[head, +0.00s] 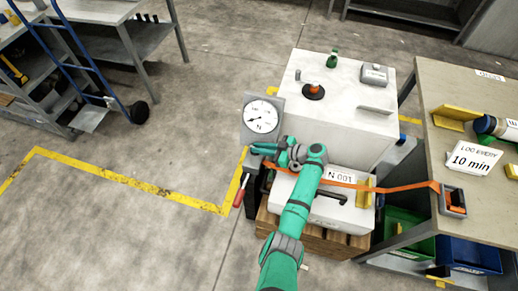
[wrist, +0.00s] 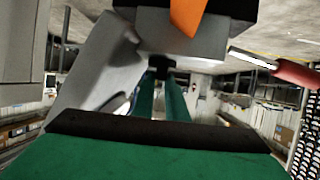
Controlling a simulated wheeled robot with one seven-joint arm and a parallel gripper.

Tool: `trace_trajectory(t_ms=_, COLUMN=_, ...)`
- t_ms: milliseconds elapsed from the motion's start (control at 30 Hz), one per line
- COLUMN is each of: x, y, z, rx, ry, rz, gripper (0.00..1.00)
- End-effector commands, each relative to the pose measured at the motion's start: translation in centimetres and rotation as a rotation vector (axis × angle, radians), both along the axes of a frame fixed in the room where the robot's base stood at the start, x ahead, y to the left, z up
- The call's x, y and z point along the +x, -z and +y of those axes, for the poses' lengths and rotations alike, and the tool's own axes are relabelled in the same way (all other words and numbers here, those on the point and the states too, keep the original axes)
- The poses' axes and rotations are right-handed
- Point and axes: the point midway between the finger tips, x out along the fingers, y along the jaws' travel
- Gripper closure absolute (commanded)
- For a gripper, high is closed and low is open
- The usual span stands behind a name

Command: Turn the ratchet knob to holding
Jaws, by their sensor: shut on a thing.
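My gripper (head: 268,150) reaches in from the right at the grey ratchet housing below the dial gauge. In the wrist view its two green fingers (wrist: 163,88) are close together on a small dark knob (wrist: 161,64) under the grey ratchet body (wrist: 185,40). The fingers and wrist hide most of the knob in the head view, and I cannot read its setting. An orange strap (head: 350,185) runs from the ratchet area across the white case to a buckle (head: 453,201) at the table. A red-handled lever (head: 239,194) hangs below the ratchet; it also shows in the wrist view (wrist: 292,72).
A round dial gauge (head: 262,117) stands just above my gripper. A large white box (head: 340,105) and a white case (head: 325,208) on a wooden pallet (head: 318,235) are close by. A table (head: 450,100) stands at the right. The floor to the left is open.

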Motion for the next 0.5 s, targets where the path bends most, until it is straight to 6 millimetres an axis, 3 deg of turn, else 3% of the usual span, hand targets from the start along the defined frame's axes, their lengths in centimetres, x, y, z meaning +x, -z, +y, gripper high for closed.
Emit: trace_trajectory(t_ms=500, x=0.25, y=0.33, z=0.01, rx=-0.006, ry=-0.131, rz=0.004, gripper=1.00)
